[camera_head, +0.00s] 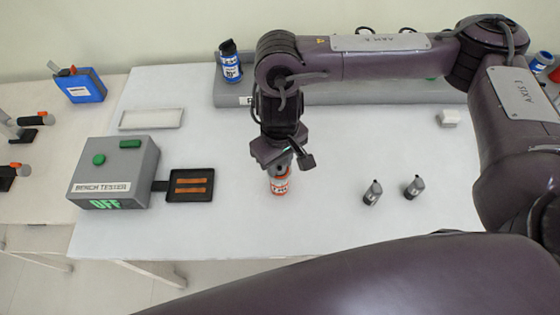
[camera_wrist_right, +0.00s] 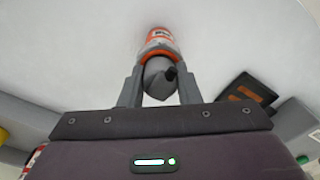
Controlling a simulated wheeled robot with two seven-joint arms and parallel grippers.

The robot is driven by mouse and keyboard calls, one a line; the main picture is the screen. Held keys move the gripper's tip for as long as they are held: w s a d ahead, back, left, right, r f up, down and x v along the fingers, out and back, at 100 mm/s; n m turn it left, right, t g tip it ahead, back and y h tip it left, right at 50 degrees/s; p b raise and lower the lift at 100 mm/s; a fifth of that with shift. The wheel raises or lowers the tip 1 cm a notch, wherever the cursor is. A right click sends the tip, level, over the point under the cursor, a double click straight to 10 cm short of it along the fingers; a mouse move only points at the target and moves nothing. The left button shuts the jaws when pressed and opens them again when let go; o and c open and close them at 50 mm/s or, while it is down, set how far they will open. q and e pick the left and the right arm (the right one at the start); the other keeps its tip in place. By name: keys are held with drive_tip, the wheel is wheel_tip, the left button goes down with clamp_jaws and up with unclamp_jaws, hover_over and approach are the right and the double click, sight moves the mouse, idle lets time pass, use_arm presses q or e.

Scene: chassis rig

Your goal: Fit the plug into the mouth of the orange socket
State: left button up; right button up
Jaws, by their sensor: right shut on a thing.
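The orange socket (camera_head: 279,186), with a white label, stands upright on the white table, below my right gripper (camera_head: 276,160). In the right wrist view the gripper (camera_wrist_right: 160,85) is shut on a grey plug (camera_wrist_right: 157,80) with a dark knob on its side. The orange socket (camera_wrist_right: 160,42) lies straight beyond the plug, its orange rim close to the plug's end. I cannot tell whether the plug is touching the rim or inside the mouth. In the head view the gripper mostly hides the plug and the socket's top. My left gripper is not in view.
Two similar grey pieces (camera_head: 372,192) stand right of the socket. A bench tester (camera_head: 118,172) reading OFF, with a black tray (camera_head: 190,186), is on the left. A grey ledge (camera_head: 350,92) with a blue can (camera_head: 230,62) runs along the back.

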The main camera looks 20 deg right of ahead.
drive_tip(key=shift+s+f, duration=0.55)
drive_tip(key=shift+f, duration=0.3)
drive_tip(key=o, duration=1)
drive_tip(key=shift+o, duration=0.5)
drive_tip(key=r, duration=0.1)
drive_tip(key=w+r, duration=0.1)
drive_tip(key=r, duration=0.2)
drive_tip(key=shift+w+a+r, duration=0.1)
drive_tip(key=shift+w+r, duration=0.25)
wheel_tip(320, 180, up, 9)
drive_tip(key=shift+s+f, duration=0.15)
drive_tip(key=shift+s, duration=0.15)
drive_tip(key=shift+f, duration=0.1)
